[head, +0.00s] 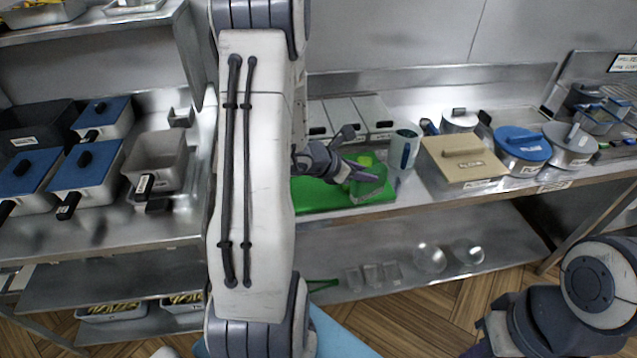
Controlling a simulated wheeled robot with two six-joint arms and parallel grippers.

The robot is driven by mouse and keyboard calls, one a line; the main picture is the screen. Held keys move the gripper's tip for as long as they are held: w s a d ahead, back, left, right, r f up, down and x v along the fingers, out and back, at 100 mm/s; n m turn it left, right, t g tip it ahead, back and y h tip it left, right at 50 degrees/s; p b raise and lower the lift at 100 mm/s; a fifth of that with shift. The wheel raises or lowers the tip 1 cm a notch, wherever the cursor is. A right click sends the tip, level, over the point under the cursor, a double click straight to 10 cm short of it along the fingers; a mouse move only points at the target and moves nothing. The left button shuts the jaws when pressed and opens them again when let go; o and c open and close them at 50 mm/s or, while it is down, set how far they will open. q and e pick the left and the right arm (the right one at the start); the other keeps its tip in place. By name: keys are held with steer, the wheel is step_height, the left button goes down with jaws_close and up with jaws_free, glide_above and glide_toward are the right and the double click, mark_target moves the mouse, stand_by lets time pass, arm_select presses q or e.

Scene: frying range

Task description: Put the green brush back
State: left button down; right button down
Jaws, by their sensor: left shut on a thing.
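My left gripper (352,168) is over the back counter, above a flat green tray (318,198). It is shut on a green thing (367,185), which seems to be the green brush. The gripper and arm hide part of it. I cannot tell whether the brush touches the tray. Part of my right arm shows at the bottom right, but its gripper fingers cannot be made out.
A light cup with a dark handle (403,149) stands just right of the tray. A tan-lidded box (463,160) and a blue-lidded pot (522,150) stand further right. White bins (345,116) are behind.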

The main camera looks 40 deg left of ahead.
arm_select(q)
steer(key=s+a+r+n+y, duration=0.1)
steer(key=a+r+n+y, duration=0.4)
steer(key=a+r, duration=0.2)
steer(key=shift+t, duration=0.4)
steer(key=s+a+f+p, duration=0.1)
steer(key=a+f, duration=0.2)
steer(key=a+f+p, duration=0.1)
steer(key=a+f, duration=0.3)
steer(key=s+a+f+p, duration=0.1)
steer(key=a+f, duration=0.2)
steer(key=a, duration=0.1)
steer(key=shift+s+f+p, duration=0.3)
steer(key=shift+f, duration=0.2)
steer(key=shift+f, duration=0.15)
steer(key=c, duration=0.5)
jaws_free()
